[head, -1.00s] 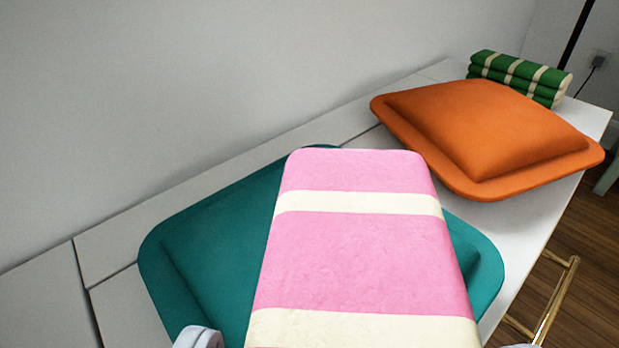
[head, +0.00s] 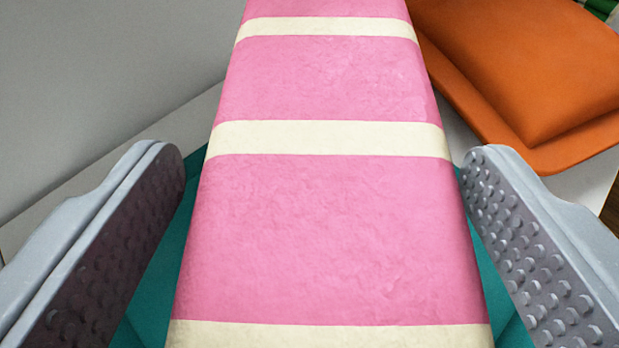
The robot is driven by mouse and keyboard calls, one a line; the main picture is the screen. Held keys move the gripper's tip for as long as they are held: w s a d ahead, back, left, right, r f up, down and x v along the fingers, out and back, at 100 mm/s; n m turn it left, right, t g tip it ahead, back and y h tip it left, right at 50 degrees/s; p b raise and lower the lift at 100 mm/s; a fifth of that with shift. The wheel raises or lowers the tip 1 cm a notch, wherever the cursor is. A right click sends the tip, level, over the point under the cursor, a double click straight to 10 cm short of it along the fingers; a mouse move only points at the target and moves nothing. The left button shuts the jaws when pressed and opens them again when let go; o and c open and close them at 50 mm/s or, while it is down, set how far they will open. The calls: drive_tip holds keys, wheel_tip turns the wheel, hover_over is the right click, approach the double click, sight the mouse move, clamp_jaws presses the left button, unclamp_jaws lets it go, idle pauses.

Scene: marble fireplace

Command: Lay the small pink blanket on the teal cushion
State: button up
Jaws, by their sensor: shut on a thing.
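The pink blanket (head: 330,240) with cream stripes fills the middle of the head view, its long side running away from me. It lies over the teal cushion (head: 158,270), which shows only as strips to its left and right. Whether the blanket rests on the cushion or is held just above it cannot be told. My gripper (head: 325,155) has one studded finger on each side of the blanket and is shut on it across its width. The blanket's near end is out of frame.
An orange cushion (head: 535,60) lies close on the right, beyond my right finger. A bit of green striped cloth (head: 606,8) shows at the top right corner. The white surface (head: 130,150) borders a plain grey wall (head: 90,70) on the left.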

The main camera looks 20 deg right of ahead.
drive_tip(key=shift+w, duration=0.2)
wheel_tip(320, 180, down, 4)
drive_tip(key=shift+d+r+b, duration=0.1)
drive_tip(key=shift+r+b, duration=0.05)
drive_tip(key=shift+b, duration=0.65)
drive_tip(key=shift+r, duration=0.1)
drive_tip(key=o, duration=1.1)
drive_tip(key=shift+s+r, duration=0.25)
drive_tip(key=shift+s, duration=0.05)
drive_tip(key=p+v, duration=0.2)
drive_tip(key=v, duration=0.9)
drive_tip(key=shift+s+a+f, duration=0.1)
drive_tip(key=shift+s+a, duration=0.05)
drive_tip(key=shift+a, duration=0.1)
